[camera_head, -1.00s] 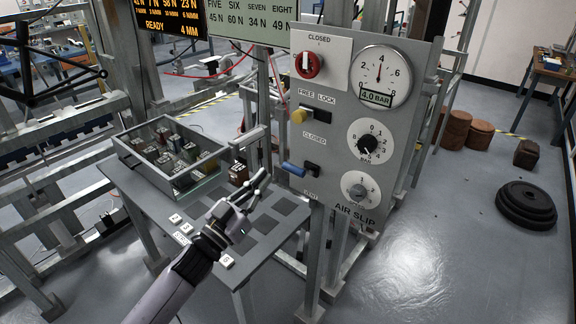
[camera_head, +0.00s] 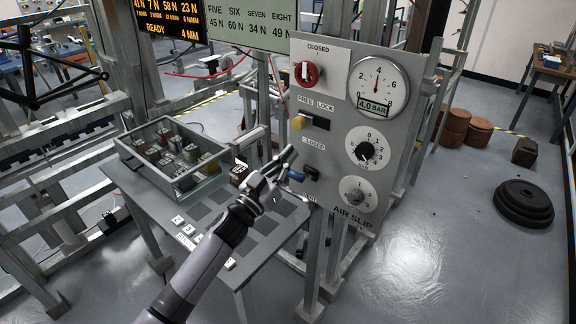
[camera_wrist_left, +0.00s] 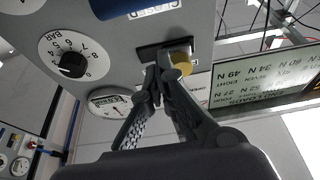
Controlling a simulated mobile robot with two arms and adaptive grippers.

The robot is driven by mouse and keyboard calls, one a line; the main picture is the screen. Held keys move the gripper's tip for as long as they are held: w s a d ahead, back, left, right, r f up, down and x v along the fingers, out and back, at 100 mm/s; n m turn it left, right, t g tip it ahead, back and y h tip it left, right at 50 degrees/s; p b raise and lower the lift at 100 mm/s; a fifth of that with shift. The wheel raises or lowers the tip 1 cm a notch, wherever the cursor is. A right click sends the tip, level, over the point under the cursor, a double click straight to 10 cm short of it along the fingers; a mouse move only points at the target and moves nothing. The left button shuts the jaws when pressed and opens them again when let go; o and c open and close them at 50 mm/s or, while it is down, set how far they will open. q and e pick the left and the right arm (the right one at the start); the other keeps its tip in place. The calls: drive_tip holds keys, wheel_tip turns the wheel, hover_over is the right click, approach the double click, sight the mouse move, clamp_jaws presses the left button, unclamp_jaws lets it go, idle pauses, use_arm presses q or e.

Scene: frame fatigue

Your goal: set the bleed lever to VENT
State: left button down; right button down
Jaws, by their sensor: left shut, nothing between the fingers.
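The bleed lever is a blue handle (camera_head: 296,175) at a black mount on the left part of the grey panel, below a CLOSED label (camera_head: 313,146). It sticks out leftward from the panel. My left gripper (camera_head: 289,154) is shut and empty, just left of the lever in the head view; whether it touches the lever cannot be told. In the left wrist view the shut fingertips (camera_wrist_left: 154,76) overlap the black slot beside the yellow knob (camera_wrist_left: 181,63), and the blue handle (camera_wrist_left: 120,6) is cut off at the top edge. My right gripper is out of view.
The panel (camera_head: 336,103) also carries a red knob (camera_head: 307,73), a 4.0 BAR gauge (camera_head: 378,87) and two lower dials. A table (camera_head: 268,243) with dark pads and an open-topped case (camera_head: 150,172) stands left, below my arm.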

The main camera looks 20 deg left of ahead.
sight(300, 175)
use_arm(q)
drive_tip(key=shift+s+f, duration=0.2)
drive_tip(key=shift+f, duration=1.85)
